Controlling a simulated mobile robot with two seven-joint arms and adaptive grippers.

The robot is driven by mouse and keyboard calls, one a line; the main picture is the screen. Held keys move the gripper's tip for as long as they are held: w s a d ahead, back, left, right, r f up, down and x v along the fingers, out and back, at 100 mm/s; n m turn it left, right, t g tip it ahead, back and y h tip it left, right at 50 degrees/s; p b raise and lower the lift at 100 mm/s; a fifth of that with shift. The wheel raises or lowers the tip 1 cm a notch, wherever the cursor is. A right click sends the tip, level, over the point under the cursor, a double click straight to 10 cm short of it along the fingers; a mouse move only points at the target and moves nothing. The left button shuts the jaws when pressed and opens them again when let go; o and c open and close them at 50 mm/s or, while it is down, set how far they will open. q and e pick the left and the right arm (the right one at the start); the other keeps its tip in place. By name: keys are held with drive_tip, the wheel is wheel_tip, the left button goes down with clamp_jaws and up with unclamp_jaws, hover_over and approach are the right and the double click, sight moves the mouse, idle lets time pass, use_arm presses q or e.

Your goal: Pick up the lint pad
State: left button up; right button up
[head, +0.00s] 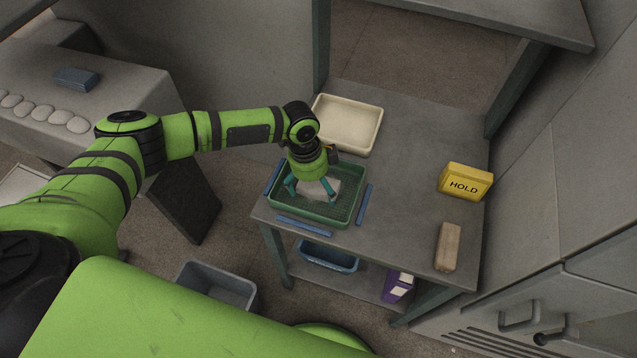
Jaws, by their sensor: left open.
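A pale, flat piece that looks like the lint pad (316,187) lies in the green mesh-bottomed tray (345,212) on the grey table. My left gripper (309,191) points down into this tray, open, with its teal fingers apart around or just above the pale piece. The gripper body hides part of the piece, and I cannot tell whether the fingers touch it. My right gripper is not in view.
Blue strips (303,226) edge the green tray. A cream tray (347,123) stands behind it. A yellow HOLD block (465,182) and a tan block (447,247) are at the right. The table between is clear. A blue bin (328,256) sits below.

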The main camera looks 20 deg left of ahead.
use_arm(q)
drive_tip(key=shift+c, duration=0.4)
drive_tip(key=c, duration=0.8)
drive_tip(key=shift+o, duration=0.2)
